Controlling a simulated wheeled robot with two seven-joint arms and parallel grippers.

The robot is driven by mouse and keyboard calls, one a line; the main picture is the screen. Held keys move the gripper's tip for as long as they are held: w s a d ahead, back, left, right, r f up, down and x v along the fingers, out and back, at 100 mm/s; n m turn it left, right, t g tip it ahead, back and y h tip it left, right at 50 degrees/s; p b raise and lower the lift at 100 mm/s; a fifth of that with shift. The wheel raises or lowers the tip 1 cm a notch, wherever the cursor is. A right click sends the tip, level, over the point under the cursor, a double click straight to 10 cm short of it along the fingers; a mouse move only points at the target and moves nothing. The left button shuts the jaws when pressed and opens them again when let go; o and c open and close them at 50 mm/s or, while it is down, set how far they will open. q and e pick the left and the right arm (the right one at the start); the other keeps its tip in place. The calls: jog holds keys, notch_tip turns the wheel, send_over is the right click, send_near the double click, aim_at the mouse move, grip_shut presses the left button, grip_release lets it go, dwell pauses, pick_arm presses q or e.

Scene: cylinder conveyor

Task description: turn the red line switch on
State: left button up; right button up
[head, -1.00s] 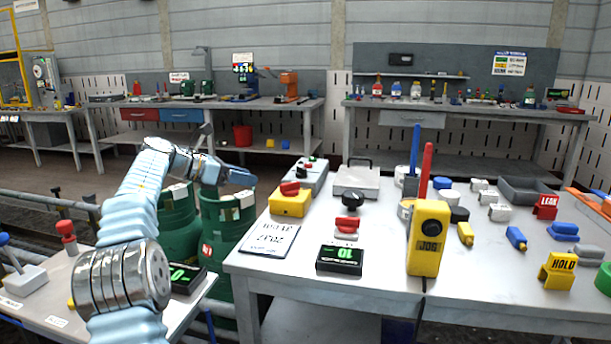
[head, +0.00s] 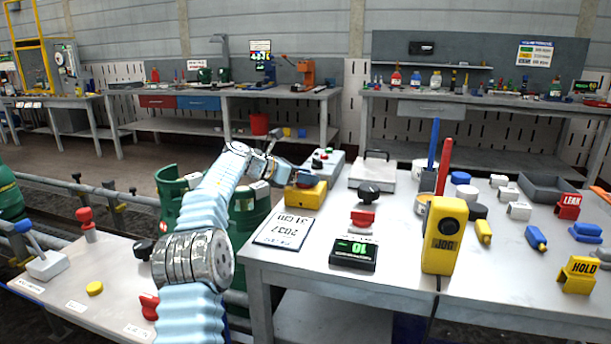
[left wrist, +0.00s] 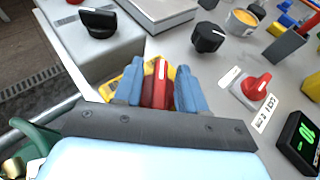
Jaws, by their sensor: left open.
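A yellow box switch (head: 306,195) sits at the left edge of the white table in the head view. Its red handle (left wrist: 158,84) with a white stripe shows in the left wrist view, lying between the two blue fingers. My left gripper (left wrist: 158,88) is open, with one finger on each side of the red handle. I cannot tell whether the fingers touch it. In the head view my left gripper (head: 300,178) hides most of the handle. Another red knob (left wrist: 256,87) stands on a small labelled base to the right. My right gripper is not in view.
A grey box with a black knob (left wrist: 98,22) stands just behind the switch. A black knob (head: 368,192), a green-digit display (head: 354,253) and a yellow JOG pendant (head: 445,236) stand to the right. A printed sheet (head: 284,231) lies in front. Green drums (head: 250,215) stand left of the table.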

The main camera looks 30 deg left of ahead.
pick_arm(q)
grip_shut()
